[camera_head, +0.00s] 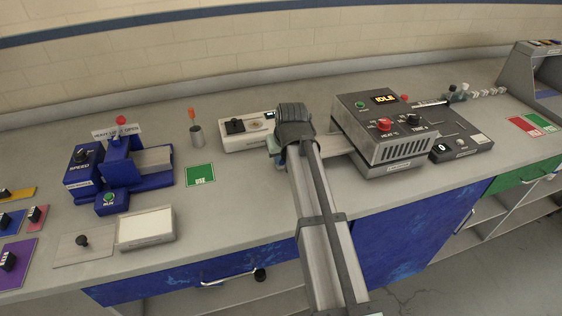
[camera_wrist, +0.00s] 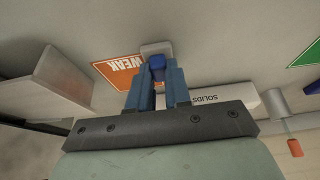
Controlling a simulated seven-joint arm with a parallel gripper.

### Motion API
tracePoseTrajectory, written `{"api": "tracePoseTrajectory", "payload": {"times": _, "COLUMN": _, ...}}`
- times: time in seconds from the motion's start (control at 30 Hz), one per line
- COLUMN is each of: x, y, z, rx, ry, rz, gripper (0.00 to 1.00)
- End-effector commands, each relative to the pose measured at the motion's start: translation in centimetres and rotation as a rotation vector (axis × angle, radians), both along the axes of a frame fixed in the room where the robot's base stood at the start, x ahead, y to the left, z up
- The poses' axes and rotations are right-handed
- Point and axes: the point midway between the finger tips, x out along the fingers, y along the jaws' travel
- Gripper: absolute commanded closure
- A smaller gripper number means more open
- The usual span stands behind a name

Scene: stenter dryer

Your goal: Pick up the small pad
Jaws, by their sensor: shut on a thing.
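In the wrist view, my gripper (camera_wrist: 157,76) has its two blue fingers closed on a small piece between them. The piece has a blue grip part (camera_wrist: 157,66) and a pale grey block at its far end, which I take to be the small pad (camera_wrist: 155,48). It is over or on the counter beside an orange mat marked WEAK (camera_wrist: 118,73); I cannot tell whether it touches the counter. In the head view, my gripper (camera_head: 279,160) is mostly hidden behind my arm, and the pad cannot be seen there.
The grey dryer box reading IDLE (camera_head: 384,128) stands close right of my gripper, its plate (camera_head: 338,144) reaching toward it. A white device (camera_head: 240,133) is close left. A green mat (camera_head: 200,175) and a cup (camera_head: 196,138) with an orange-handled tool lie farther left.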

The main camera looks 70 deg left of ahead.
Motion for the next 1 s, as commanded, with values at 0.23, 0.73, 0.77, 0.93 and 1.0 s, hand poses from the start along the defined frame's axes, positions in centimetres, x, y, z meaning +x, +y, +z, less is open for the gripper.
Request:
{"api": "tracePoseTrajectory", "payload": {"times": 0.23, "x": 0.0, "y": 0.0, "z": 0.7, "rx": -0.001, "ry": 0.001, "rz": 0.0, "gripper": 1.0}}
{"api": "tracePoseTrajectory", "payload": {"times": 0.73, "x": 0.0, "y": 0.1, "z": 8.4, "rx": -0.001, "ry": 0.0, "rz": -0.001, "gripper": 1.0}}
{"api": "tracePoseTrajectory", "payload": {"times": 0.77, "x": 0.0, "y": 0.1, "z": 8.7, "rx": 0.0, "ry": 0.0, "rz": -0.001, "gripper": 1.0}}
{"api": "tracePoseTrajectory", "payload": {"times": 0.93, "x": 0.0, "y": 0.1, "z": 9.8, "rx": -0.001, "ry": 0.0, "rz": -0.001, "gripper": 1.0}}
{"api": "tracePoseTrajectory", "payload": {"times": 1.0, "x": 0.0, "y": 0.0, "z": 10.0, "rx": -0.002, "ry": 0.0, "rz": -0.001, "gripper": 1.0}}
